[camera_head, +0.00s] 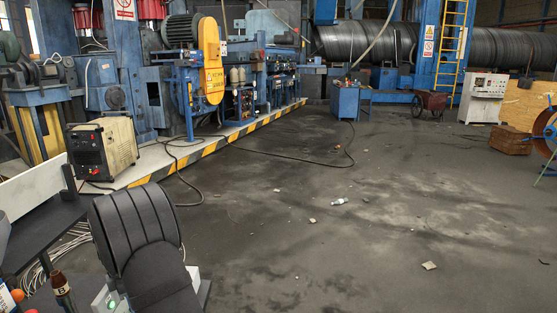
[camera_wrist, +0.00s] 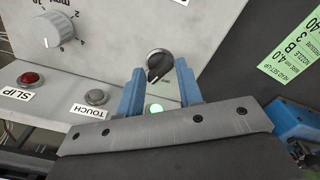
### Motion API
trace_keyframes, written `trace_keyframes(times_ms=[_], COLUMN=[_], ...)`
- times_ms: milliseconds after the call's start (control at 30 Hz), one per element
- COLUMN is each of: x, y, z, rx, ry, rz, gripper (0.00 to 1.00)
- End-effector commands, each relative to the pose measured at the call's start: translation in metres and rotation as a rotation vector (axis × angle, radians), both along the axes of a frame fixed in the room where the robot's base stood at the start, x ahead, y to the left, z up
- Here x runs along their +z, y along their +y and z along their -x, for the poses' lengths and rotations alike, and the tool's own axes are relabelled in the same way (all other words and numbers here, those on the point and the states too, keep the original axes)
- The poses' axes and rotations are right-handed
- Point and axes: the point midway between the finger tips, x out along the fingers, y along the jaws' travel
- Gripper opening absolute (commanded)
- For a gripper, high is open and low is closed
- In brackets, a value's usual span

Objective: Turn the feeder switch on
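In the wrist view, a black rotary switch (camera_wrist: 159,66) with a silver ring sits on a grey control panel (camera_wrist: 105,45). A lit green lamp (camera_wrist: 156,108) shows between the fingers. In the head view, my black arm covers most of the panel, and the gripper is hidden.
In the wrist view, a numbered dial (camera_wrist: 56,32), a red button (camera_wrist: 29,79) marked SLIP and a grey button (camera_wrist: 97,97) marked TOUCH are left of the switch. A green label (camera_wrist: 290,50) is at right. In the head view, a bottle (camera_head: 63,291) stands beside my arm.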

Motion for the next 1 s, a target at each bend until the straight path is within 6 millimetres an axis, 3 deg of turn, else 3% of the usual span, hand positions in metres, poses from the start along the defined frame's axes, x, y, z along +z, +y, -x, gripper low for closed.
trace_keyframes(times_ms=[567,733,1000], x=[0.008,0.043,0.132], y=[0.001,0.003,0.002], z=[-0.001,-0.004,-0.004], rx=[-0.039,-0.225,-0.724], ry=[-0.002,-0.004,-0.002], rz=[-0.001,-0.005,-0.006], gripper=[0.32,0.32,0.32])
